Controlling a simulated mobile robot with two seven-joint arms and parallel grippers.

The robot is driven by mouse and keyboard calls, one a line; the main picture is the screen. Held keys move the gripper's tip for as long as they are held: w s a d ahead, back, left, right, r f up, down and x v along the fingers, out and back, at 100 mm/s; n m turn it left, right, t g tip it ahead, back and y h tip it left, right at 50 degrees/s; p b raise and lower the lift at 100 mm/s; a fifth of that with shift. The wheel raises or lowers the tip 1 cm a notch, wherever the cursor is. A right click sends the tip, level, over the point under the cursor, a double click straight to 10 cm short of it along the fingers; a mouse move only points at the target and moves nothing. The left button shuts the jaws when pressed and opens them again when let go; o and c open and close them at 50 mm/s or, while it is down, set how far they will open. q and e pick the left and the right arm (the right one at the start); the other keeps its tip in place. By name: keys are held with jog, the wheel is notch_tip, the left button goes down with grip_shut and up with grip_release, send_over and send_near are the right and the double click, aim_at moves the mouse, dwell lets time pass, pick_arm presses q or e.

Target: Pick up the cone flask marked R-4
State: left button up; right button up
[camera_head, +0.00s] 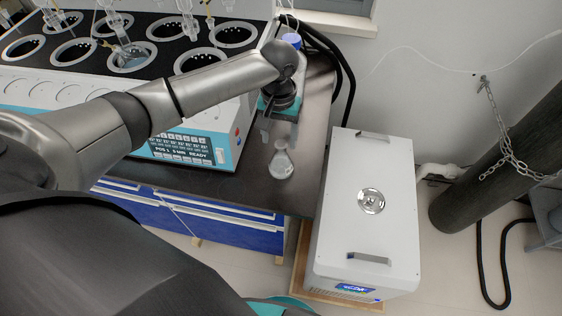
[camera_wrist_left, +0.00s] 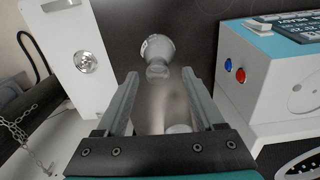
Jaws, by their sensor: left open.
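A small clear glass cone flask (camera_head: 281,162) stands upright on the dark bench, near its right end. In the left wrist view the flask (camera_wrist_left: 157,52) shows beyond my fingertips; its marking is too small to read. My left gripper (camera_head: 279,126) is open, on the far side of the flask and apart from it. In the left wrist view its two fingers (camera_wrist_left: 159,78) spread with the flask's neck end near the gap between their tips. My right gripper is not in view.
The white and blue distiller (camera_head: 205,150) with a display stands left of the flask. A blue-capped bottle (camera_head: 291,41) is behind my left gripper. A white box unit (camera_head: 367,215) stands right of the bench, and a dark cylinder (camera_head: 505,160) with a chain is farther right.

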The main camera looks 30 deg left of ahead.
aim_at(281, 146)
pick_arm(q)
jog(key=f, duration=0.4)
jog(key=shift+w+d+b, duration=0.1)
jog(key=shift+w+b, duration=0.1)
jog(key=shift+b, duration=0.2)
jog(key=shift+c, duration=0.4)
grip_shut()
dwell(0.6)
